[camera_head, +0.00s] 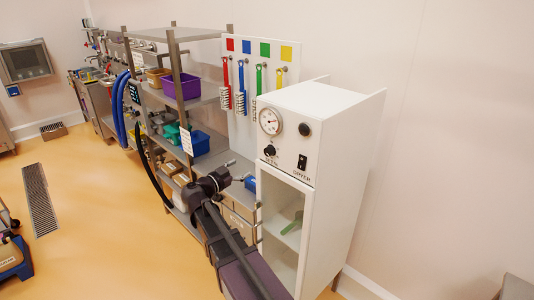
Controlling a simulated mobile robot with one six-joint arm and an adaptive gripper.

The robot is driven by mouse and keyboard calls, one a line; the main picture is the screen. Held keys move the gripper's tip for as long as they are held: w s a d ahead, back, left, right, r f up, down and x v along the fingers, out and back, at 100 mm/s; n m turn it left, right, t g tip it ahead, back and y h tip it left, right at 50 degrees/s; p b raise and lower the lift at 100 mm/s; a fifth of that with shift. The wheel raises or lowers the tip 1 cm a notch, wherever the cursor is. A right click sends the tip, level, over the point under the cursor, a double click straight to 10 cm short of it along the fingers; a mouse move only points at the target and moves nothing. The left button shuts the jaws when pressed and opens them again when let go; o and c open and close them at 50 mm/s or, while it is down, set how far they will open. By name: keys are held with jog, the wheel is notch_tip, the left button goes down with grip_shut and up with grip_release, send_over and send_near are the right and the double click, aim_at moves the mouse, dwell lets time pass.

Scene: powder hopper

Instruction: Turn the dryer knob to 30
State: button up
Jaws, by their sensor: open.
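The dryer (340,150) is a tall white cabinet right of centre in the head view. Its front panel has a round dial gauge (270,121) at the upper left. A black knob (270,151) sits below the gauge, with small markings under it that I cannot read. A second black knob (305,129) sits at the upper right, above a black switch (302,161). I cannot read a setting on either knob. My gripper (236,170) is open, in front of and left of the dryer panel in the picture, apart from the knobs. Nothing shows between its fingers.
A metal shelf rack (195,103) with bins stands left of the dryer, behind my arm. A pegboard (288,78) with coloured brushes hangs behind. The dryer's lower compartment holds a green item (292,222). The orange floor (95,200) at left has open room.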

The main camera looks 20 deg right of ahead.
aim_at(266, 154)
jog(key=shift+d, duration=0.15)
jog(key=shift+x, duration=6.75)
jog(key=shift+c, duration=0.2)
jog(key=c, duration=1.1)
